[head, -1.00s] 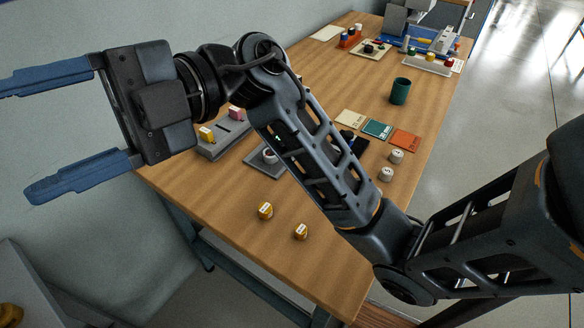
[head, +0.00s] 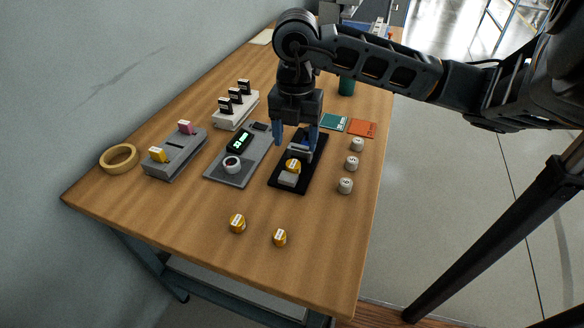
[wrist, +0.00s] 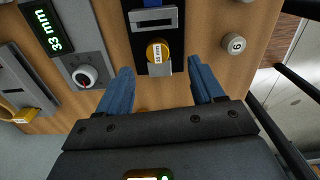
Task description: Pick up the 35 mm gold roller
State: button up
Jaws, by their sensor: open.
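Several white numbered rollers (head: 345,186) stand to the right. A grey slotted block (head: 170,168), tape ring (head: 119,158) and black-topped rack (head: 236,115) lie left. The front table is mostly clear.

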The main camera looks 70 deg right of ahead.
aim_at(293, 164)
jog(key=f, duration=0.3)
jog(key=f+p, duration=0.1)
jog(key=f, duration=0.3)
jog(key=shift+w+a+f, duration=0.15)
jog(key=shift+w, duration=0.05)
jog(key=shift+c, duration=0.4)
grip_shut()
